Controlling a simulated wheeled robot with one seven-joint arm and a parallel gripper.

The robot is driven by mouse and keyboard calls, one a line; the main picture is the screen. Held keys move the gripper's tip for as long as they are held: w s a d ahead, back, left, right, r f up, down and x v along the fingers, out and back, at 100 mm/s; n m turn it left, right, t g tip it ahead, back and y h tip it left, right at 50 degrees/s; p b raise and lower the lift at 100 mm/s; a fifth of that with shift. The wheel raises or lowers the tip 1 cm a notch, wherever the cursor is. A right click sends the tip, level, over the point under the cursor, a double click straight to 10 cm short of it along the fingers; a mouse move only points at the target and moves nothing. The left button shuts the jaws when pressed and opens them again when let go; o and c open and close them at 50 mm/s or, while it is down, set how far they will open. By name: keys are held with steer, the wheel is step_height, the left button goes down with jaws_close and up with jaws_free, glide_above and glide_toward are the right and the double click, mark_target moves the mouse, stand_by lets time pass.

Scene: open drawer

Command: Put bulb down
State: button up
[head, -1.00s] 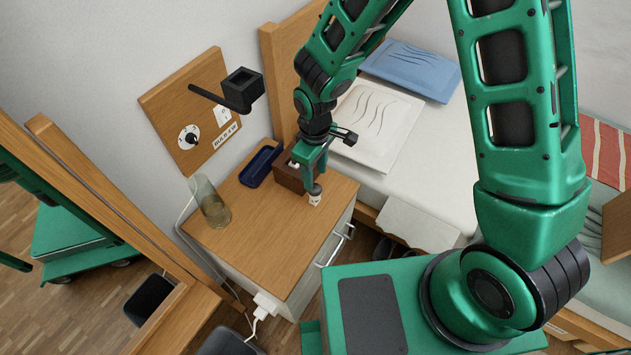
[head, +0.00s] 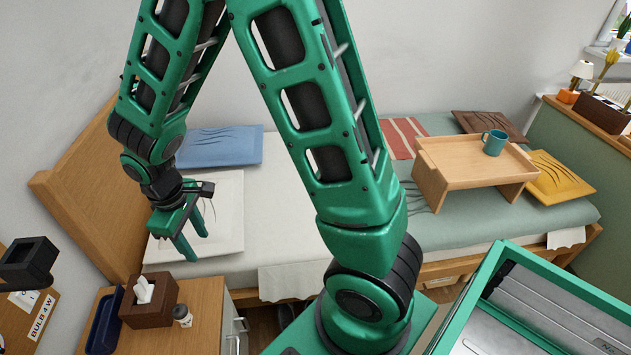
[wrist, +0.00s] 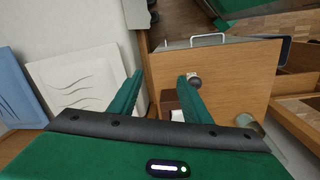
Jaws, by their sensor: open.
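The bulb (head: 181,314), small with a dark grey top and a pale lower part, is on the wooden top of the bedside cabinet (head: 206,297), next to the brown tissue box. In the wrist view the bulb (wrist: 194,81) shows just past the tip of the right-hand finger. My gripper (head: 197,248) is open and empty, raised above the cabinet top and apart from the bulb. In the wrist view my gripper (wrist: 161,75) has nothing between its two fingers.
The tissue box (head: 148,303) and a dark blue tray (head: 103,321) are left of the bulb. A glass (wrist: 249,124) shows in the wrist view. The bed with a white pillow (head: 225,222) lies behind. A tray table (head: 460,162) holds a teal mug (head: 494,142).

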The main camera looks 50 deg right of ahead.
steer(key=s+d+r+m, duration=0.4)
steer(key=d+r, duration=0.2)
steer(key=d, duration=0.3)
steer(key=s+d+r+m, duration=0.3)
steer(key=s+d+r, duration=0.15)
steer(key=d, duration=0.45)
steer(key=s+d+r+m, duration=0.2)
steer(key=s+d+m, duration=0.1)
steer(key=s, duration=0.4)
steer(key=s+d+r+m+y, duration=0.1)
steer(key=s+d+r+m, duration=0.2)
steer(key=s, duration=0.3)
steer(key=shift+s+d+r, duration=0.25)
steer(key=shift+s+r, duration=0.1)
steer(key=shift+s, duration=0.05)
